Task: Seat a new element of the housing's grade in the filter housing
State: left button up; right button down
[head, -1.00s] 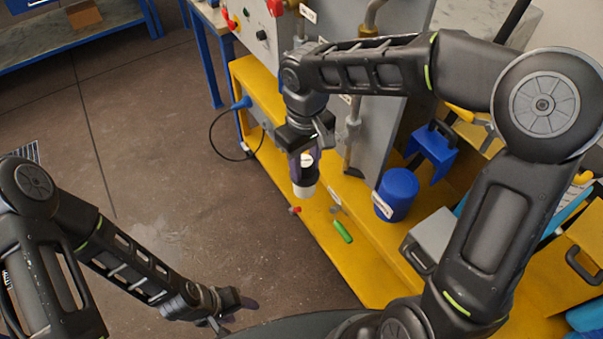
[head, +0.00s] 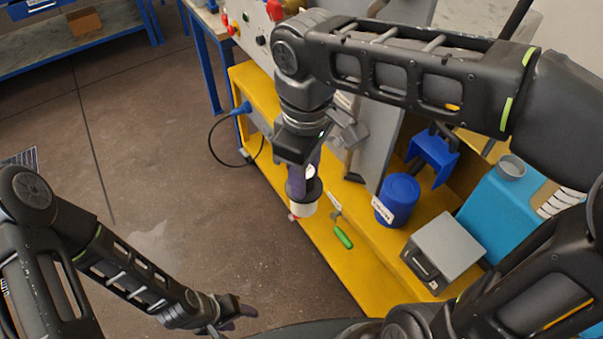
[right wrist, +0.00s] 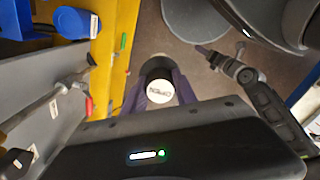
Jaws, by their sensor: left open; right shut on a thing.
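My right gripper (head: 308,170) is shut on a white cylindrical element (head: 302,209) with a black collar, which hangs over the front edge of the yellow bench. In the right wrist view the element (right wrist: 161,92) shows its round, labelled white end between the purple-grey fingers; the print is too small to read surely. A blue cylinder (head: 398,198) with a white label stands on the bench to the right of the element; I cannot tell whether it is the filter housing. My left gripper (head: 238,312) is open and empty, low over the floor at the lower left.
A green-handled tool (head: 343,237) lies on the yellow bench (head: 352,266). A grey box (head: 443,248), a blue bracket-like piece (head: 432,157) and a teal container (head: 497,212) are further right. Grey panels with pipework rise behind. The floor (head: 170,180) on the left is clear.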

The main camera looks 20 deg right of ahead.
jog(key=w+d+p, duration=0.1)
jog(key=w+d, duration=0.2)
jog(key=d, duration=0.7)
jog(key=w+d+p, duration=0.1)
jog(key=w+d, duration=0.2)
jog(key=d, duration=0.7)
pick_arm(q)
jog(key=shift+s+r+b, duration=0.1)
jog(key=shift+r+b, duration=0.25)
jog(key=shift+r, duration=0.25)
pick_arm(e)
jog(key=w+d+f, duration=0.3)
jog(key=d+f, duration=0.4)
jog(key=d, duration=0.3)
